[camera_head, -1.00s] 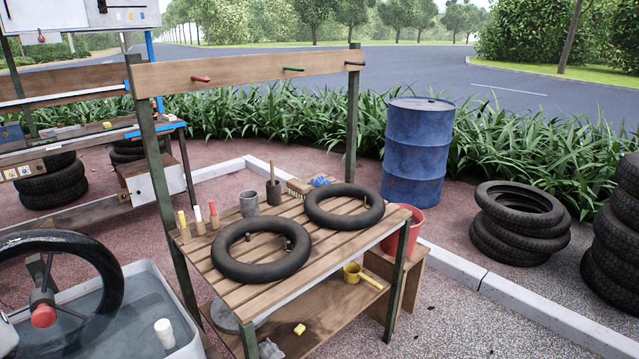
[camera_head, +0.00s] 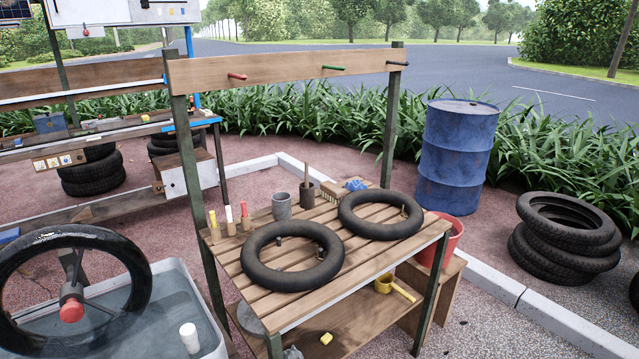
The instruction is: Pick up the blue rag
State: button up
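A small crumpled blue rag (camera_head: 355,185) lies at the back right of the slatted wooden bench top (camera_head: 325,222). It sits behind the right black inner tube (camera_head: 380,228), which hides part of its front side. A brush (camera_head: 329,190) with pale bristles lies just left of it. My gripper is not in view.
Another inner tube (camera_head: 293,281), a grey cup (camera_head: 281,206) and a dark pot (camera_head: 307,195) stand on the bench. A wooden rail (camera_head: 285,70) on posts rises behind. A water tub (camera_head: 150,315) is at left, a red bucket (camera_head: 447,238) and blue barrel (camera_head: 457,155) at right.

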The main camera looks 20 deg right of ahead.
aim_at(353, 186)
jog(key=i+l+u, duration=0.15)
jog(key=l, duration=0.3)
jog(key=i+l+u, duration=0.15)
jog(key=l, duration=0.35)
jog(key=l+u, duration=0.15)
jog(key=l, duration=0.35)
jog(key=i+l+u, duration=0.15)
jog(key=l, duration=0.35)
jog(key=i+l, duration=0.1)
jog(key=l, duration=1.3)
jog(key=i+l, duration=0.15)
jog(key=l, duration=0.55)
jog(key=i+l+u, duration=0.1)
jog(key=l, duration=0.6)
jog(key=i, duration=0.45)
